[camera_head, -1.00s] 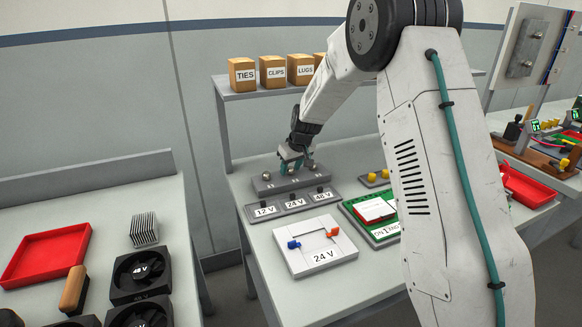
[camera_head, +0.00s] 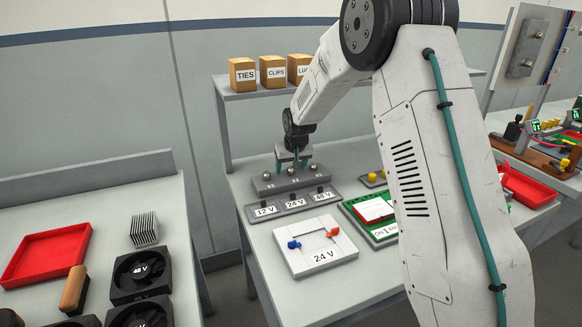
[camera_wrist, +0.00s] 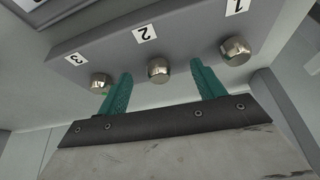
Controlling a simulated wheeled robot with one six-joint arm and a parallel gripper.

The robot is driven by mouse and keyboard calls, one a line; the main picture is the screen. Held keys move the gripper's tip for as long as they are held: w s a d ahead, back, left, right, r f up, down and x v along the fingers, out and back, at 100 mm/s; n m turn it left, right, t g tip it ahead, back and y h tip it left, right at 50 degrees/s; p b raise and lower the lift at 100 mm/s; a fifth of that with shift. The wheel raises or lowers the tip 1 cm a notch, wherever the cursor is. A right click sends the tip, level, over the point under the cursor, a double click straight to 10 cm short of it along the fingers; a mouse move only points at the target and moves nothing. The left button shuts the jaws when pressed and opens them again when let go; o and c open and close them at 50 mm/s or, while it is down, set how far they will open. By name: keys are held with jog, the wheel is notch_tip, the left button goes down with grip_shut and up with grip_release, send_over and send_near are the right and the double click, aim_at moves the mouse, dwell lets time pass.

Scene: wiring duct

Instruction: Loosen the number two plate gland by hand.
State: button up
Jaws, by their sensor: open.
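The grey gland plate (camera_head: 262,187) sits at the back of the middle bench. In the wrist view it carries three silvery glands beside labels 1, 2 and 3. The number two gland (camera_wrist: 158,70) is the middle one, between the number one gland (camera_wrist: 235,50) and the number three gland (camera_wrist: 100,83). My gripper (camera_head: 291,163) is open, its teal fingers pointing down at the plate. In the wrist view the fingers lie either side of the number two gland, with gaps on both sides. Whether the fingertips reach down to its height I cannot tell.
In front of the plate is a strip of 12 V, 24 V and 48 V switches (camera_head: 296,202). A white 24 V panel (camera_head: 319,259) and a green board (camera_head: 386,236) lie nearer. A shelf (camera_head: 238,91) with labelled boxes stands behind.

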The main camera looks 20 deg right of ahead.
jog(key=shift+r, duration=0.1)
jog(key=v, duration=0.7)
jog(key=shift+s+r, duration=0.2)
jog(key=shift+r, duration=0.05)
